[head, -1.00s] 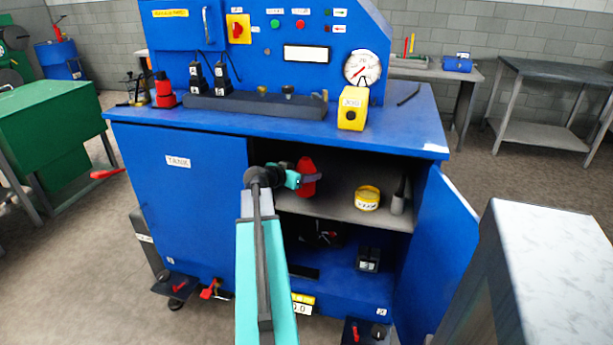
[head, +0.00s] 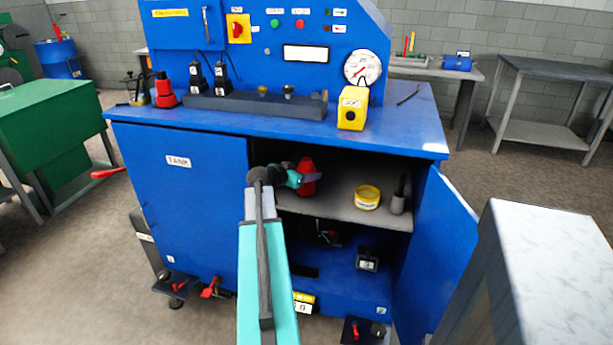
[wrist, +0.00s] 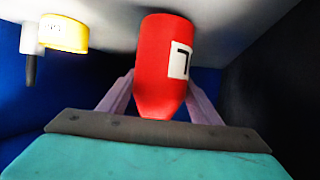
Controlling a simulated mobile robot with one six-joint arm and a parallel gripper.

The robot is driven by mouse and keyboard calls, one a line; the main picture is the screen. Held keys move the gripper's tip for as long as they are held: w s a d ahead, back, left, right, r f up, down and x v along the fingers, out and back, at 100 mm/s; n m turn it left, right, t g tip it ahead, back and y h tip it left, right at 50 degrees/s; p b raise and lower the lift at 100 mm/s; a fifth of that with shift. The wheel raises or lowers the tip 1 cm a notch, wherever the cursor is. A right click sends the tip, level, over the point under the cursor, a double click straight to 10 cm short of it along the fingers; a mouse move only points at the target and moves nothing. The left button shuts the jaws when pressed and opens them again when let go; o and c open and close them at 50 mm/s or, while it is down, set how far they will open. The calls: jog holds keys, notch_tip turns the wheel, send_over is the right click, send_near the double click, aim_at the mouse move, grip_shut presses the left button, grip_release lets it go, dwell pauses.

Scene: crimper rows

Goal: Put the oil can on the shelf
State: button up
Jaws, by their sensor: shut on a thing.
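The red oil can (head: 307,180) with its pointed top is inside the open cabinet, at the left of the shelf (head: 335,198). My gripper (head: 304,178) reaches in through the opening and is shut on the oil can. In the wrist view, which looks upside down, the red can (wrist: 163,60) sits between the two fingers, with a white label on its side. Its base is at or very close to the pale shelf surface (wrist: 110,12). I cannot tell whether it touches.
A yellow tape roll (head: 367,198) and a grey holder with a dark handle (head: 398,199) stand right of the can on the shelf. The cabinet's right door (head: 437,255) is open; the left door (head: 185,205) is shut. A dark block (head: 367,258) sits in the lower compartment.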

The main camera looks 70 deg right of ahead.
jog(key=shift+f, duration=0.9)
jog(key=shift+f, duration=0.15)
jog(key=o, duration=1.3)
jog(key=shift+c, duration=0.2)
jog(key=shift+r, duration=0.25)
jog(key=b+v, duration=0.1)
jog(key=v, duration=1.1)
jog(key=shift+f, duration=0.15)
